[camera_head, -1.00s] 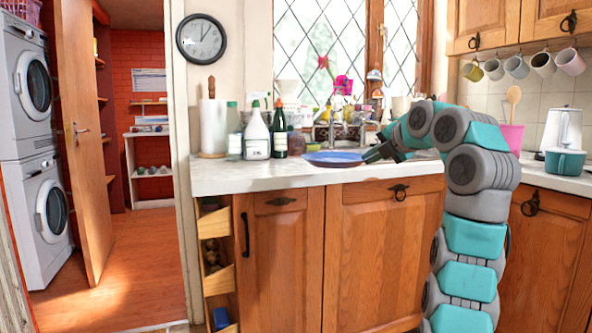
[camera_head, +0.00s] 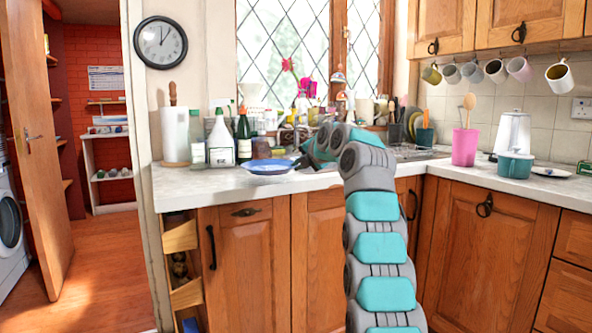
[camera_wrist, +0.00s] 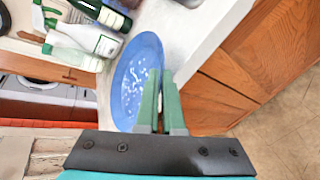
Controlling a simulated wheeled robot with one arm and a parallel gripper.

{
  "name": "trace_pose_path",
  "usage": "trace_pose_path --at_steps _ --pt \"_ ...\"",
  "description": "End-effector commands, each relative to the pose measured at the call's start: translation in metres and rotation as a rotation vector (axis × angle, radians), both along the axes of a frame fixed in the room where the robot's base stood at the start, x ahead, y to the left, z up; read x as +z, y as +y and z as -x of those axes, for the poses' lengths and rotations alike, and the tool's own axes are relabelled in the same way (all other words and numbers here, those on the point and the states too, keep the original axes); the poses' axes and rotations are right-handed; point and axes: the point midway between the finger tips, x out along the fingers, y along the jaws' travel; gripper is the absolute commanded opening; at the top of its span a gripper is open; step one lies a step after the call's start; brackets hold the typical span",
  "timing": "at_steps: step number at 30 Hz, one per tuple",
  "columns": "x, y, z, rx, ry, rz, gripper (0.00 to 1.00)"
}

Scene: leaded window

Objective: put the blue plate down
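The blue plate (camera_head: 268,167) is at the left part of the white counter, near its front edge. In the wrist view the plate (camera_wrist: 131,88) shows its blue face with a pale speckled pattern. My gripper (camera_head: 297,164) reaches it from the right. In the wrist view the green fingers (camera_wrist: 160,78) are close together at the plate's rim, and the gripper is shut on it. I cannot tell whether the plate's underside touches the counter (camera_head: 210,182).
Bottles (camera_head: 220,140), a paper towel roll (camera_head: 175,135) and a brown pot (camera_head: 261,148) stand just behind the plate. The counter left of the plate is bare. A pink pot (camera_head: 465,147) and a teal pot (camera_head: 515,164) stand on the right counter.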

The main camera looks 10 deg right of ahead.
Motion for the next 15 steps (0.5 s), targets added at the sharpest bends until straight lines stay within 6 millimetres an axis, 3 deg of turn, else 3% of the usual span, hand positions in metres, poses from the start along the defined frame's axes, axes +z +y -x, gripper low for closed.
trace_pose_path --at_steps 8,15 --pt "0.001 0.006 -0.010 0.001 0.001 0.001 0.00" --pt "-0.022 0.006 -0.011 0.001 -0.004 0.001 0.00"
